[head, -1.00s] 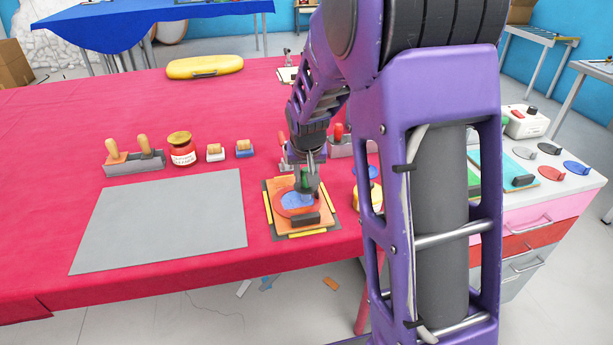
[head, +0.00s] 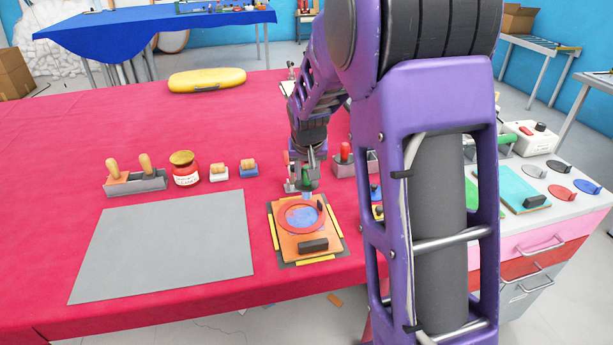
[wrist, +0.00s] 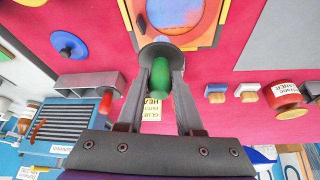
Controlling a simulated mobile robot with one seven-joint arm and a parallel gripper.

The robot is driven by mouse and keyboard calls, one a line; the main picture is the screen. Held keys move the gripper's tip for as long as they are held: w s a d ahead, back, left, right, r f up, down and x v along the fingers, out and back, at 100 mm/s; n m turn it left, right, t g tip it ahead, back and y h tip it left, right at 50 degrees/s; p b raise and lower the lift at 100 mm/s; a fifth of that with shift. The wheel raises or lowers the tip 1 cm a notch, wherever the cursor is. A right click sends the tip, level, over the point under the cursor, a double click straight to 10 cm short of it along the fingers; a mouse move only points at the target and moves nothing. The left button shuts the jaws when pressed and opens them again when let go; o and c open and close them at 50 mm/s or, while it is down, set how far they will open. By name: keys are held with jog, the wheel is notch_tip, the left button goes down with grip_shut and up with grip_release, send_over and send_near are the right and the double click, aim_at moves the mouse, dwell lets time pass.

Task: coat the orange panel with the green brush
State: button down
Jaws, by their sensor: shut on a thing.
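The orange panel (head: 290,245) lies on the red-covered table, on a dark base with yellow strips along its edges. It bears a red ring with a blue patch (head: 300,216) inside and a dark block near its front edge. The panel (wrist: 210,37) shows partly at the top of the wrist view. My gripper (head: 308,181) is shut on the green brush, whose handle (wrist: 160,77) stands between the fingers. The brush (head: 306,176) is roughly upright at the panel's far edge, light blue end down. I cannot tell whether its tip touches anything.
A grey mat (head: 165,248) lies left of the panel. Behind it stand a holder with wooden-handled tools (head: 135,183), a red jar (head: 185,170) and two small blocks. A holder with a red-handled tool (head: 345,155) stands right of my gripper. A drawer cabinet (head: 550,205) is at right.

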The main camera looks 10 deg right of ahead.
jog(key=shift+r+p, duration=1.45)
jog(key=shift+r, duration=1.05)
